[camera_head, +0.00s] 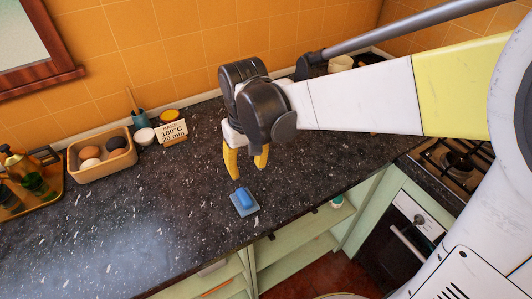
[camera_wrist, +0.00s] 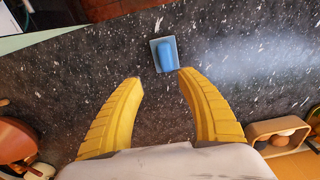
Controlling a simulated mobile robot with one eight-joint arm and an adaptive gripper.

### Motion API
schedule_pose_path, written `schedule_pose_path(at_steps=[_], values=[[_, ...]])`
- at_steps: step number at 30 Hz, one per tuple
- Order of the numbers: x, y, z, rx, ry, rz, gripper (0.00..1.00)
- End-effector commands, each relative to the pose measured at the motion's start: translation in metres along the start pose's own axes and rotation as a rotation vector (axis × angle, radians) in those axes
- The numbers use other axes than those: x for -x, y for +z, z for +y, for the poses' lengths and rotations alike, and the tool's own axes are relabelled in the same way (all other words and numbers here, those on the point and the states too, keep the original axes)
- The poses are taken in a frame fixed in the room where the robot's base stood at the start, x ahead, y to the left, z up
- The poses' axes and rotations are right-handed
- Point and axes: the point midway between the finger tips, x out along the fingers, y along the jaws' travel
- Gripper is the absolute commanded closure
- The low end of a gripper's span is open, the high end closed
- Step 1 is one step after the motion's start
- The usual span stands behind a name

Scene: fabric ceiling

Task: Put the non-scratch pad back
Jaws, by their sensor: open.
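The non-scratch pad (camera_head: 244,201) is a small blue block with a flat grey-blue base, lying on the dark speckled countertop near its front edge. In the wrist view the pad (camera_wrist: 166,54) lies beyond the fingertips, roughly in line with the gap between them. My gripper (camera_head: 247,173) has yellow fingers that point down above the counter, just behind the pad. In the wrist view my gripper (camera_wrist: 161,75) is open with nothing between the fingers. The pad appears apart from both fingers.
A wooden box with egg-like objects (camera_head: 103,173) and a tray with bottles (camera_head: 59,186) stand at left. A "BAKE 180°C" card (camera_head: 172,132) stands behind. A stove (camera_head: 457,161) is at right. Open green shelves (camera_head: 292,250) lie below the counter edge. The counter around the pad is clear.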

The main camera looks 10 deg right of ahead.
Motion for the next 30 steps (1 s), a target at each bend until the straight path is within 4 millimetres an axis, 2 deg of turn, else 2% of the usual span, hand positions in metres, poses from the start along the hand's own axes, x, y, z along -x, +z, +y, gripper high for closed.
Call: schedule_pose_path(at_steps=[6, 10, 15, 21, 30], values=[[0.048, 0.048, 0.043, -0.099, 0.015, 0.211, 0.55], [0.064, 0.079, 0.064, -0.158, 0.036, 0.346, 0.55], [0.071, 0.109, 0.082, -0.213, 0.066, 0.483, 0.55], [0.073, 0.122, 0.089, -0.239, 0.085, 0.552, 0.55], [0.072, 0.122, 0.09, -0.24, 0.086, 0.557, 0.55]])
